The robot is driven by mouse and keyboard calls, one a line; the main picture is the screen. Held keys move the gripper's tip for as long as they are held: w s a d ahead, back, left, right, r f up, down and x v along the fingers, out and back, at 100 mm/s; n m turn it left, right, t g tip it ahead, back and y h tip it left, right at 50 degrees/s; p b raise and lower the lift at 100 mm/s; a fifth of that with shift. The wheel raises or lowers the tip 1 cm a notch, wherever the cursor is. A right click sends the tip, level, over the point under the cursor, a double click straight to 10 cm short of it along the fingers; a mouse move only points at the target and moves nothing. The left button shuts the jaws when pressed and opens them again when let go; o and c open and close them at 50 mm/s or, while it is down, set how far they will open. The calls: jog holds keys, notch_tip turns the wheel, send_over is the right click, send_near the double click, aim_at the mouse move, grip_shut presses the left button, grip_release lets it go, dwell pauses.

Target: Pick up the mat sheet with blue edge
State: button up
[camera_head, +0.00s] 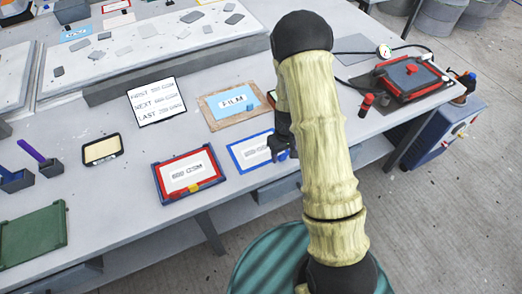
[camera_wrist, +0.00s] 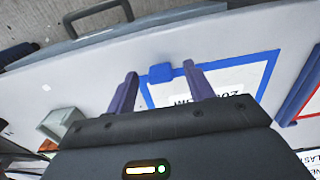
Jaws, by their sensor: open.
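The mat sheet with blue edge (camera_head: 241,159) lies flat on the grey table, white with a printed label. My arm and gripper hide its right part in the head view. In the wrist view the sheet (camera_wrist: 243,78) reaches up and right from my gripper, with a blue tab (camera_wrist: 160,73) at its corner. My gripper (camera_wrist: 160,76) is open, its two purplish fingers on either side of that tab. Whether they touch it or hover above I cannot tell. In the head view my gripper (camera_head: 283,150) is over the sheet's right side.
A red-edged sheet marked 600 GSM (camera_head: 188,172) with a yellow tab lies to the left. A FILM sheet on a brown board (camera_head: 217,117) lies behind. A sign (camera_head: 152,101) and a black-framed label (camera_head: 102,149) are further left. A red-and-black device (camera_head: 410,76) stands right.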

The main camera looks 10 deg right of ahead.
jog(key=shift+c, duration=0.2)
jog(key=c, duration=1)
jog(key=shift+r, duration=0.15)
notch_tip(320, 180, up, 10)
jog(key=b, duration=0.1)
